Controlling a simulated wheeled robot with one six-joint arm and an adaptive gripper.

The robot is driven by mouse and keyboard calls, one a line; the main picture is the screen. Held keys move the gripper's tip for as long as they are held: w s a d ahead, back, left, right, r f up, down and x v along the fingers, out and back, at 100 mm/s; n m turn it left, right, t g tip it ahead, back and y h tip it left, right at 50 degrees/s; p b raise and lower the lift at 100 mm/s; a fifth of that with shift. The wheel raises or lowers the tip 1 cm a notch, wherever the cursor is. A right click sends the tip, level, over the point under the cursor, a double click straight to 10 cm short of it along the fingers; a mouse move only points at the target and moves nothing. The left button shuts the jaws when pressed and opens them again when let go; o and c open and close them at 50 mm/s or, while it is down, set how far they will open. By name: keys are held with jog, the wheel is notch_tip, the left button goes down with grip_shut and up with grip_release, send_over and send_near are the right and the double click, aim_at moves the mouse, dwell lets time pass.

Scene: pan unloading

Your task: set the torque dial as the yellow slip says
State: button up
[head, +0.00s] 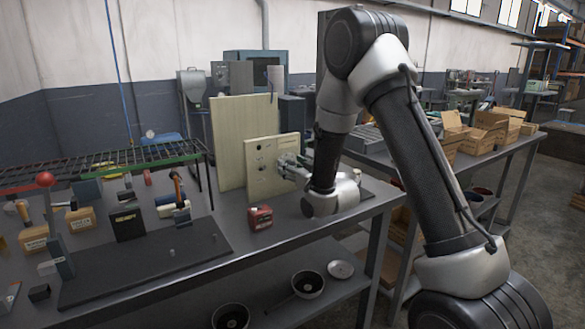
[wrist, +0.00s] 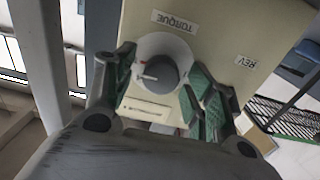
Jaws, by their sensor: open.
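The torque dial (wrist: 158,74) is a dark grey round knob with a white pointer on a pale round plate, below a label reading TORQUE. The pointer points left in the wrist view, and a small red mark shows near it. The dial sits on a cream panel (head: 259,179), upright on the bench. My gripper (wrist: 162,97) is open, with its green-padded fingers on either side of the dial. Whether they touch it I cannot tell. In the head view my gripper (head: 290,164) is at the panel's right part and hides the dial. I see no yellow slip clearly.
A taller pale board (head: 230,130) stands behind the panel. A small red box (head: 260,217) sits in front of it on the bench. A dark base plate (head: 150,265), a green rack (head: 170,148) and boxes with tools are to the left. A REV label (wrist: 245,62) is on the panel.

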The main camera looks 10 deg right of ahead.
jog(key=c, duration=1)
jog(key=shift+n, duration=0.4)
jog(key=shift+a+f+n, duration=0.1)
jog(key=shift+n, duration=4.1)
jog(key=shift+a+f+n, duration=0.1)
jog(key=shift+n, duration=4.1)
jog(key=o, duration=1)
